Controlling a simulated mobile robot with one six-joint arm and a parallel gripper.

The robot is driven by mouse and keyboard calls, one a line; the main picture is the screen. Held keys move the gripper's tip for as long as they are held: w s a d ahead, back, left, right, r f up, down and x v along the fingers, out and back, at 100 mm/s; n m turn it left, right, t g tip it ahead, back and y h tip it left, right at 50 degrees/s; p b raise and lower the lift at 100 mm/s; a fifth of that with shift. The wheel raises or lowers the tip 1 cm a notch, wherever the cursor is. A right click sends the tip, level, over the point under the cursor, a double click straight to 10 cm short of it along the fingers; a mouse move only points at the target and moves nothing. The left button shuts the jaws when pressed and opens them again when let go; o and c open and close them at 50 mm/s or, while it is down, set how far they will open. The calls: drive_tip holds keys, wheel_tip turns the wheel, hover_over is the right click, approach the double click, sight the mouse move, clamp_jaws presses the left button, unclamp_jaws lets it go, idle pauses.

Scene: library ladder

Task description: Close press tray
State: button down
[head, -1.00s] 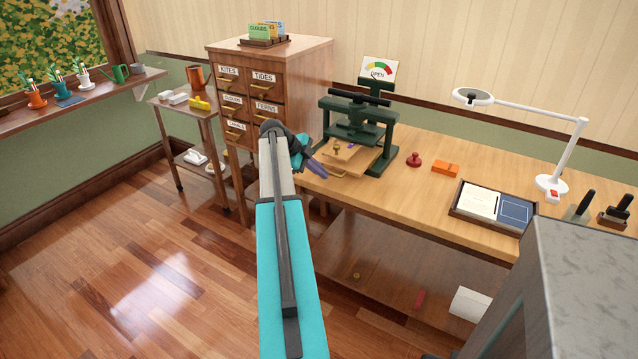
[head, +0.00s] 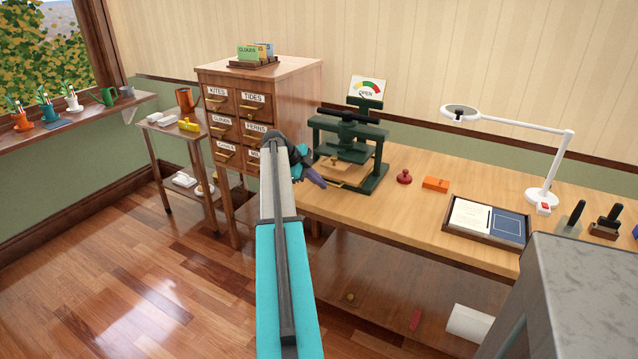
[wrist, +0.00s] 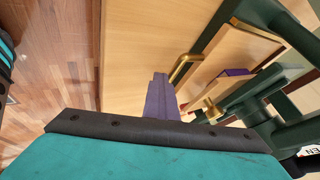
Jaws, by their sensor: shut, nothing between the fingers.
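The dark green press (head: 350,150) stands on the wooden workbench, with a sign reading OPEN (head: 368,90) behind it. Its pale wooden tray (wrist: 247,50) juts out at the front and has a brass handle (wrist: 180,68). A smaller board with a brass knob (wrist: 208,106) and a purple strip (wrist: 230,76) lies on the tray. My gripper (wrist: 160,95) is shut and empty. Its purple fingers are just in front of the handle, close to it; I cannot tell whether they touch. In the head view my gripper (head: 318,181) is left of the tray front.
A card cabinet (head: 285,90) stands behind and left of my gripper. A red stamp (head: 404,176), an orange block (head: 435,184), a book tray (head: 486,238) and a white lamp (head: 540,195) are on the bench to the right. The floor at left is clear.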

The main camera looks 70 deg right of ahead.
drive_tip(key=shift+d+r, duration=0.1)
drive_tip(key=shift+d, duration=0.1)
drive_tip(key=shift+w+a+f+b, duration=0.1)
drive_tip(key=shift+a+f+b, duration=0.2)
drive_tip(key=shift+a, duration=0.4)
drive_tip(key=a, duration=0.3)
drive_tip(key=shift+w+f+b, duration=0.1)
drive_tip(key=shift+f+b, duration=0.15)
drive_tip(key=shift+b, duration=0.15)
drive_tip(key=v, duration=1)
drive_tip(key=shift+b, duration=0.4)
drive_tip(key=shift+r, duration=0.1)
